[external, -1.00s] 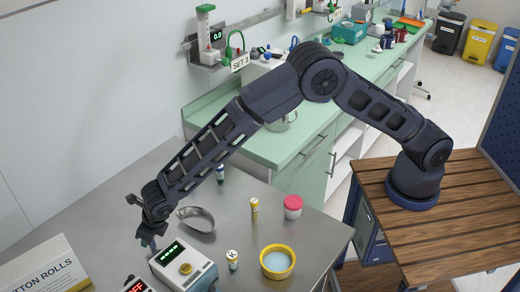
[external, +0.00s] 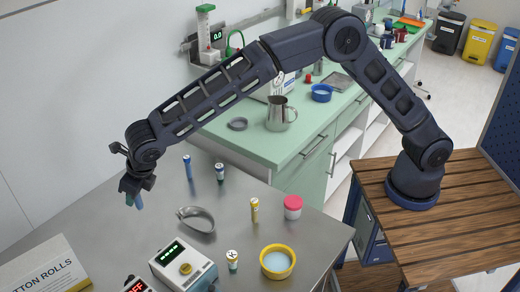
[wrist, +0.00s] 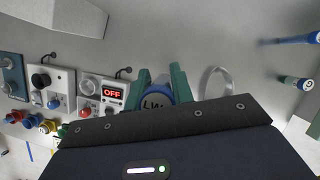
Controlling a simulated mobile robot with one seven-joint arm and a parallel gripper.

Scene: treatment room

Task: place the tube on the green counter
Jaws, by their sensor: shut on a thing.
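My gripper (external: 133,198) is shut on a blue tube (wrist: 155,99), held above the steel table at its left. In the wrist view the tube shows end-on between the teal fingers, with a round end marked with letters that look like "LW". In the external view I can barely tell it from the fingertips. The green counter (external: 252,150) runs behind the steel table, to the right of my gripper and well apart from it. Another blue tube (external: 187,168) and a dark tube with a pale band (external: 219,173) stand on the steel table.
On the steel table (external: 125,240) are a metal scoop (external: 197,221), a yellow tube (external: 254,210), a pink-lidded jar (external: 292,207), a display device (external: 172,268) and a yellow bowl (external: 264,265). A metal pitcher (external: 279,116), grey ring (external: 237,124) and blue bowl (external: 321,94) occupy the counter; its near-left end looks clear.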

